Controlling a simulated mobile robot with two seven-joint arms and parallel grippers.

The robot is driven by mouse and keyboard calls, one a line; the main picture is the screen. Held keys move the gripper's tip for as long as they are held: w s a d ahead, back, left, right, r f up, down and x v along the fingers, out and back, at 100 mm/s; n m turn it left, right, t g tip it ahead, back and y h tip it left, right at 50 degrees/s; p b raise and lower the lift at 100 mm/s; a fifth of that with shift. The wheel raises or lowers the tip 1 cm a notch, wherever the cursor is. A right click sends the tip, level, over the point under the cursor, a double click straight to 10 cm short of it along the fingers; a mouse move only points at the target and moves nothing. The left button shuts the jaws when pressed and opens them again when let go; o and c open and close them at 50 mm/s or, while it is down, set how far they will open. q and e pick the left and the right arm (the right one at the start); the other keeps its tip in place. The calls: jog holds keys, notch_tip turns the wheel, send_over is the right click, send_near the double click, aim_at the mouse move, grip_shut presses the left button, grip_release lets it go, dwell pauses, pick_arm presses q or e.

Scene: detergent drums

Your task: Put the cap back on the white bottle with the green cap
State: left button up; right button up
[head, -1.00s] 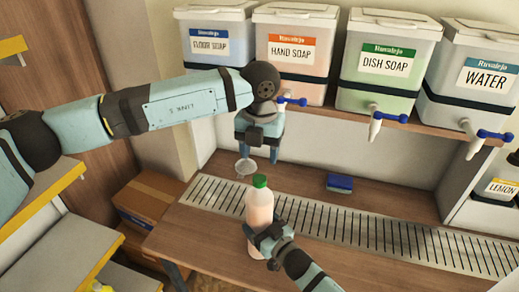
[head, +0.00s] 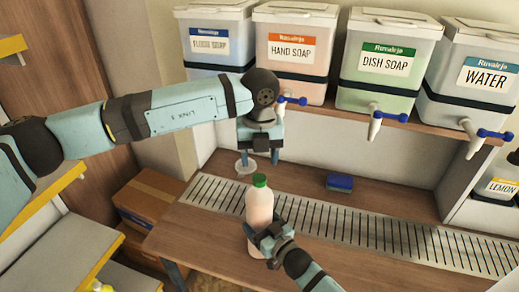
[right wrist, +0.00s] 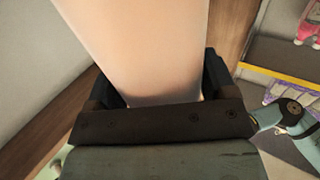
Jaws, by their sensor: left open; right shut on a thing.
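The white bottle (head: 260,207), with a pinkish lower part, stands upright at the front edge of the slatted counter in the head view. The green cap (head: 260,181) sits on its top; I cannot tell whether it is fully seated. My right gripper (head: 267,238) is shut around the bottle's lower part. In the right wrist view the bottle (right wrist: 140,50) fills the space between the jaws, and its top is out of frame. My left gripper (head: 260,160) is open, pointing down, behind and above the cap in the picture, with nothing between its fingers.
A small clear funnel-like piece (head: 246,168) is beside my left gripper's left finger. A blue sponge-like block (head: 339,182) lies behind the drain grille (head: 400,235). Soap drums with taps stand on the shelf above, including the hand soap drum (head: 292,60). Cardboard boxes (head: 150,200) are at left.

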aim_at(259, 177)
pick_arm(q)
notch_tip(259, 177, down, 6)
jog(key=shift+f, duration=0.1)
jog(key=c, duration=1)
jog(key=shift+o, duration=0.2)
jog(key=m, duration=1.5)
jog(key=shift+m, duration=0.4)
jog(key=m, duration=0.5)
jog(key=shift+m, duration=0.3)
jog(key=o, duration=1)
